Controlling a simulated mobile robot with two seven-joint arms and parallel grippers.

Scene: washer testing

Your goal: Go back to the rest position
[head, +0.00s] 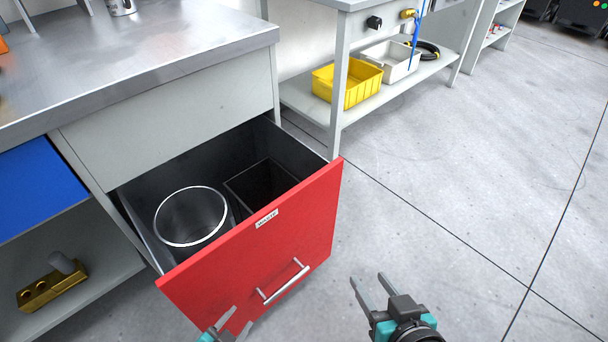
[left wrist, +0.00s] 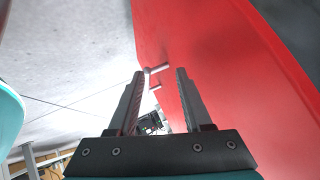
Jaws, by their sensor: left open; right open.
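My left gripper (head: 238,322) shows at the bottom of the head view, close to the lower part of a red drawer front (head: 245,235). In the left wrist view its two fingers (left wrist: 160,72) are apart with nothing held. The drawer's metal handle (head: 283,283) is beyond the fingertips in that view (left wrist: 157,70), and I cannot tell that it is touched. My right gripper (head: 369,280) is open and empty over the floor, right of the drawer. The drawer stands pulled out, with a label on its front.
The drawer holds a round metal bin (head: 190,216) and a dark square bin (head: 260,185). A metal worktop (head: 140,60) lies above it. A shelf behind carries a yellow crate (head: 347,84) and a white tray (head: 391,62). The grey floor (head: 480,170) on the right is clear.

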